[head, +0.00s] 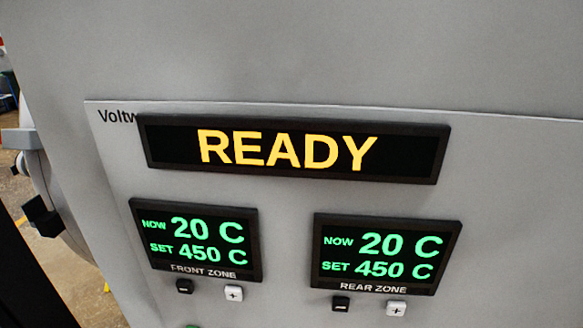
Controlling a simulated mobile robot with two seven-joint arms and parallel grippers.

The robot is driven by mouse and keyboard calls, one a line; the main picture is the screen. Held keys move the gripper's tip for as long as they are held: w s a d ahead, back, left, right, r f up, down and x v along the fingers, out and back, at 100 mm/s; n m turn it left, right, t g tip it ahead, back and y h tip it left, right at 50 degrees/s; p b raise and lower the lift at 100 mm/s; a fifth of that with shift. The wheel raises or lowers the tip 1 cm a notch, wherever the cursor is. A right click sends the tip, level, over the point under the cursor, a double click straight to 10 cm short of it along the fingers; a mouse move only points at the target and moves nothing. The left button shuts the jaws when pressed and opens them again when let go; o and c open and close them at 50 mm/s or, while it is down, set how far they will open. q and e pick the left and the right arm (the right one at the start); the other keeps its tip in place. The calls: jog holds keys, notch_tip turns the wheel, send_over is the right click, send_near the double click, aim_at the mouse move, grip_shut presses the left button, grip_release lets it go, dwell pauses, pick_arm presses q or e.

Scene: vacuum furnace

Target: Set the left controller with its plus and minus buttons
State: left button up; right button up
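The left controller (198,240) is a black screen labelled FRONT ZONE. It reads NOW 20 C and SET 450 C in green. Below it sit a black minus button (184,286) and a white plus button (234,293). The right controller (386,254), labelled REAR ZONE, also reads NOW 20 C and SET 450 C. Its black minus button (340,303) and white plus button (396,308) sit below it. Neither of my grippers shows in the head view, and nothing covers the buttons.
A wide display (292,148) above the controllers reads READY in yellow. A green part (192,326) just shows at the bottom edge.

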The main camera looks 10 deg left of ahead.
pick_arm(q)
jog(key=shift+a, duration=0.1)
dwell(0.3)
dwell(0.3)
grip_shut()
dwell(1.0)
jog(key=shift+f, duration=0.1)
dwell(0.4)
